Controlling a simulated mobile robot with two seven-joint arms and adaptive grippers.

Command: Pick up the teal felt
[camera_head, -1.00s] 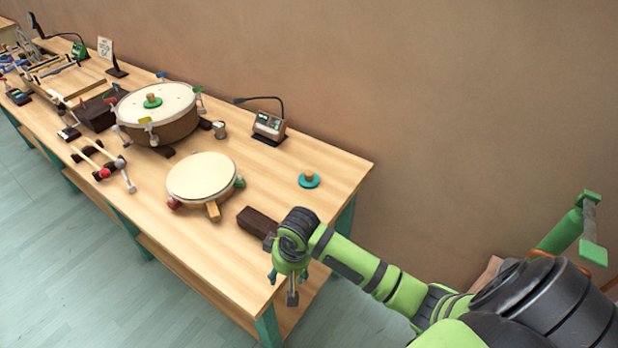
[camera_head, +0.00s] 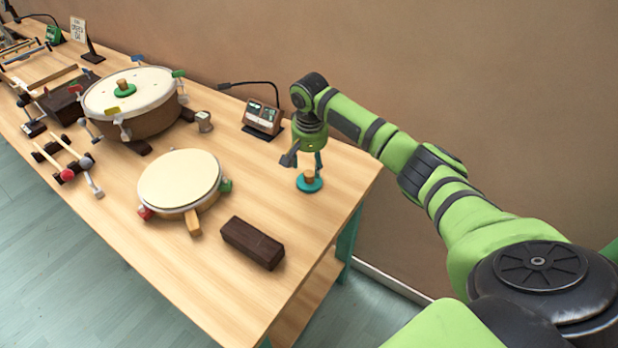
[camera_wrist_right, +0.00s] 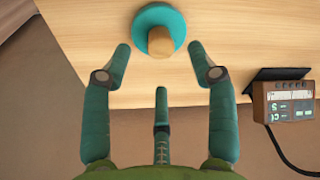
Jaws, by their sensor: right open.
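The teal felt (camera_head: 309,185) is a small round teal disc with a tan wooden knob on top. It lies on the table's right end in the head view. In the right wrist view the teal felt (camera_wrist_right: 173,20) shows at the top, just beyond the fingertips. My right gripper (camera_head: 306,162) points down, just above the felt. In the right wrist view my right gripper (camera_wrist_right: 163,62) has its fingers spread, with nothing between them. Whether a finger touches the felt I cannot tell. My left gripper is not in view.
The wooden table (camera_head: 310,237) has bare room around the felt. A dark brown block (camera_head: 252,243) and a flat round drum (camera_head: 179,180) lie to the left. A metronome-like device (camera_head: 262,117) with a thin cable stands behind. A larger drum (camera_head: 130,96) stands further left.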

